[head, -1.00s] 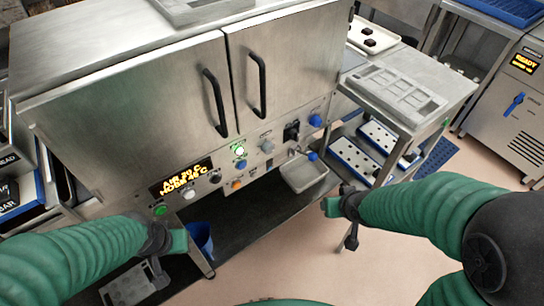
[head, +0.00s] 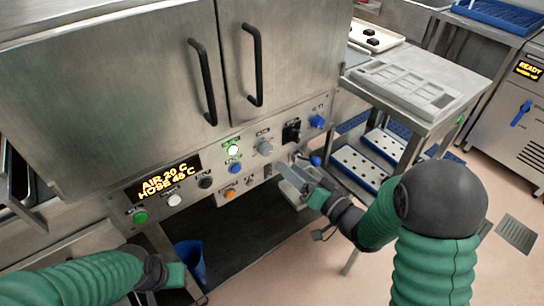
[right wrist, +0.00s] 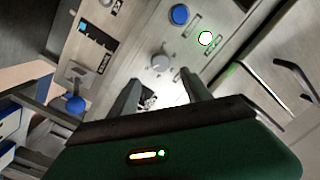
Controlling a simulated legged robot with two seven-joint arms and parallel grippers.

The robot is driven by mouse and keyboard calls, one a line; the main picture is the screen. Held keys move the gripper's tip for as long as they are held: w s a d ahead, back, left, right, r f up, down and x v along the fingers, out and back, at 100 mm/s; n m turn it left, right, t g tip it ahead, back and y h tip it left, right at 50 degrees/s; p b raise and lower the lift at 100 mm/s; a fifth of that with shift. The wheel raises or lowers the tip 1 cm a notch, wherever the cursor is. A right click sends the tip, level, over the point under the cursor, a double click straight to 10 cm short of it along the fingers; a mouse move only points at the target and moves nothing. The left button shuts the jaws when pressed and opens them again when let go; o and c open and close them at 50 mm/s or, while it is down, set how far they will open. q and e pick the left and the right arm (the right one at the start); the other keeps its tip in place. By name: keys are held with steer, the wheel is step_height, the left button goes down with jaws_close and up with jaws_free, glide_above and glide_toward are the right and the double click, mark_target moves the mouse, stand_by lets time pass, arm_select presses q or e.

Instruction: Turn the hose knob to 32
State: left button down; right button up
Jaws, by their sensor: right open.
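The steel control panel runs below the cabinet doors. Its display (head: 165,182) reads AIR 20 C, HOSE 48 C. A grey knob (head: 265,148) sits right of a blue knob (head: 235,168); small labels are unreadable, so I cannot tell which knob is the hose one. My right gripper (head: 293,172) is open and empty, just in front of and below the panel. In the right wrist view the grey knob (right wrist: 162,60) lies ahead, between the lines of the open fingers (right wrist: 160,95), apart from them. My left gripper (head: 176,275) is low at left; its fingers are unclear.
A blue-handled tap (head: 315,160) is close to my right gripper. Two black door handles (head: 203,80) stand out above. A steel cart (head: 440,80) is at right.

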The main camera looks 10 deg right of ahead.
mark_target(269, 152)
steer(key=x, duration=0.8)
steer(key=shift+w+b, duration=0.2)
steer(key=shift+b, duration=0.1)
jaws_close()
